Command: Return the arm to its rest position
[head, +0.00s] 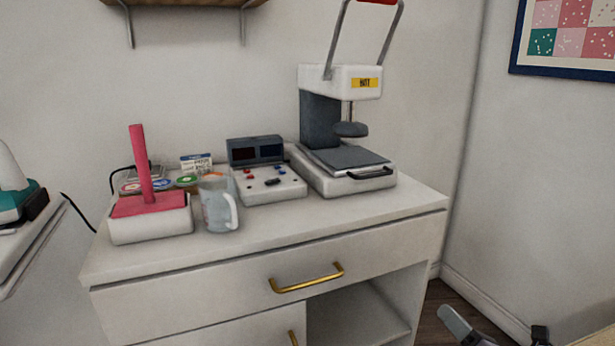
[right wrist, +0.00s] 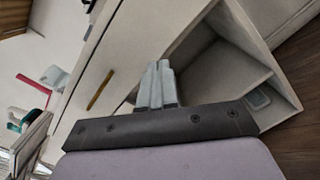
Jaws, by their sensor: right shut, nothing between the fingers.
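My right gripper (head: 460,326) shows at the bottom right of the head view, low in front of the white cabinet (head: 250,252) and only partly in frame. In the right wrist view its two pale fingers (right wrist: 157,85) are together with nothing between them. They point toward the cabinet front, near the open shelf space, and appear apart from it. My left gripper is in neither view.
The cabinet has a drawer with a gold handle (head: 307,278). On its top stand a heat press (head: 340,80), a control box (head: 270,185), a mug (head: 219,205) and a white box with a pink post (head: 150,222). Wooden floor shows at the right.

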